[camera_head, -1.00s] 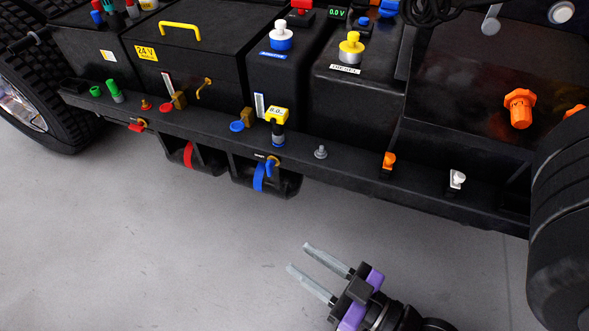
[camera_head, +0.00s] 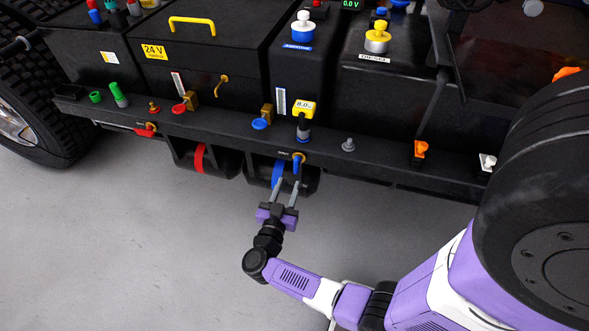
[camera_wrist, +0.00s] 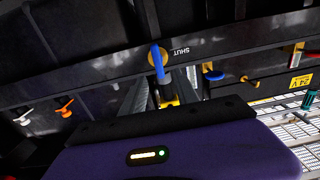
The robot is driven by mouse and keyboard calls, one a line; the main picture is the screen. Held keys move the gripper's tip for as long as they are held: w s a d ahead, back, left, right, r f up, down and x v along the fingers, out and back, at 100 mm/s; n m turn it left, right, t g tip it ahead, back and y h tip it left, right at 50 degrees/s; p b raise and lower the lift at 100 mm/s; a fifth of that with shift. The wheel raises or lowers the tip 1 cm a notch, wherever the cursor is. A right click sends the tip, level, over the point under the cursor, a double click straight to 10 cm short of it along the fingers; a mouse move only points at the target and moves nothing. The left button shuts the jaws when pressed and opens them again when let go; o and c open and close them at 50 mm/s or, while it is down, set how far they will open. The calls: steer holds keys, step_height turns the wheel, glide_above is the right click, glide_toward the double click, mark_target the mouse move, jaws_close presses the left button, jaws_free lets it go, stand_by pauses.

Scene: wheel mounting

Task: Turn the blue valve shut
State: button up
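The blue valve (camera_head: 297,166) is a small blue lever on a brass body at the front edge of the black rail. In the head view the lever hangs down from its pivot. In the wrist view the blue lever (camera_wrist: 158,64) stands near the centre, beside an upside-down "SHUT" label (camera_wrist: 186,52). My gripper (camera_head: 287,184) is just below the valve with its two grey fingers apart. In the wrist view my gripper (camera_wrist: 161,90) has a finger on either side of the lever's line. I cannot tell whether the lever's end is between the fingertips; no grip shows.
A red valve (camera_head: 146,130) sits farther left on the rail. A tank with a blue strap (camera_head: 277,174) hangs just behind my fingers, and one with a red strap (camera_head: 199,158) is left of it. A large tyre (camera_head: 545,200) stands close to my arm at right. The floor is clear.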

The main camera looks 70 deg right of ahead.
mark_target(295, 167)
steer(key=d, duration=0.8)
steer(key=shift+w, duration=0.25)
jaws_close()
